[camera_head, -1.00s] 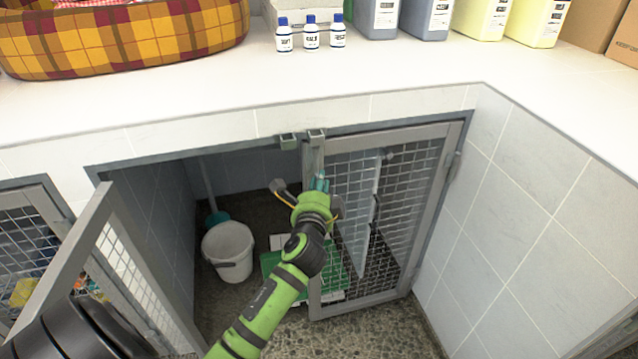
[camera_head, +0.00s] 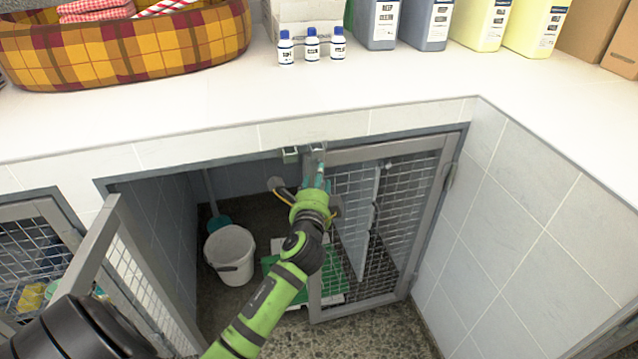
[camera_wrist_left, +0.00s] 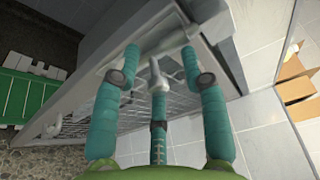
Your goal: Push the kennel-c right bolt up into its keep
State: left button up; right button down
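The right-hand mesh door (camera_head: 378,225) of the middle kennel stands in its frame; I take it as kennel-c. Two small keep brackets sit under the counter edge, a left one (camera_head: 290,154) and a right one (camera_head: 318,148) above the door's left stile. My left gripper (camera_head: 317,178) is at the top of that stile, just below the right bracket. In the left wrist view, its teal fingers (camera_wrist_left: 160,62) are spread, with a grey bolt knob (camera_wrist_left: 157,76) between them. Contact with the knob is unclear. The bolt's top end is hidden. My right gripper is not in view.
The left door (camera_head: 90,248) is swung open toward me. A white bucket (camera_head: 230,254) and a green mat (camera_head: 285,268) lie inside. The counter (camera_head: 400,90) overhangs the bolt, with bottles and a plaid basket (camera_head: 120,50) on it. A tiled wall (camera_head: 530,200) stands at right.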

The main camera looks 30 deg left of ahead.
pick_arm(q)
jog(key=shift+f, duration=0.1)
jog(key=shift+d+f, duration=0.1)
jog(key=shift+d, duration=0.05)
jog(key=v, duration=1.2)
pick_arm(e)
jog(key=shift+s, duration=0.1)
